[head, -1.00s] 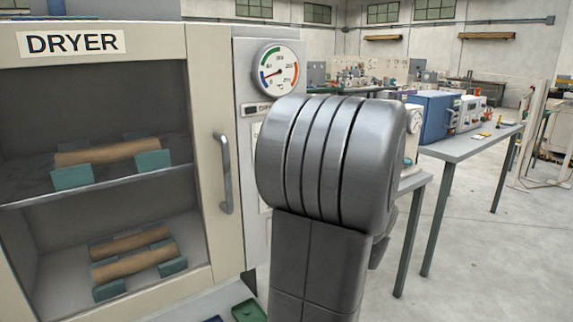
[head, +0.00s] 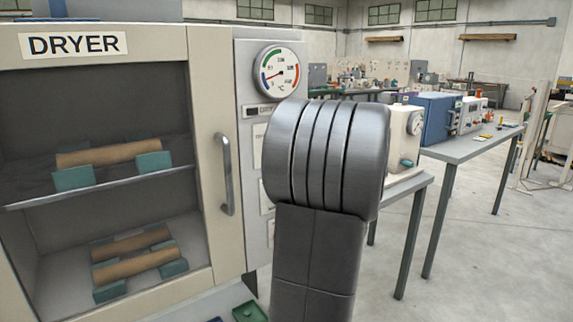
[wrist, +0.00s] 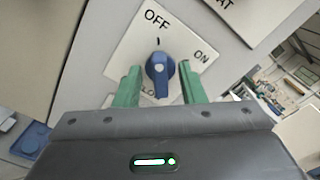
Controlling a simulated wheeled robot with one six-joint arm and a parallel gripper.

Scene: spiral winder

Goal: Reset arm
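In the wrist view, a blue knob (wrist: 160,72) sits on a white plate marked OFF and ON, with a third label partly hidden. In the head view, my grey arm link fills the middle, and the gripper is hidden. The dryer (head: 208,150) stands at left, its door shut, with brown tubes (head: 108,153) on teal supports behind the glass.
A round gauge (head: 278,72) is on the panel right of the dryer door's handle (head: 226,175). A grey table (head: 470,142) with a blue machine (head: 437,113) stands at right. The floor between the table legs and the right edge is mostly clear.

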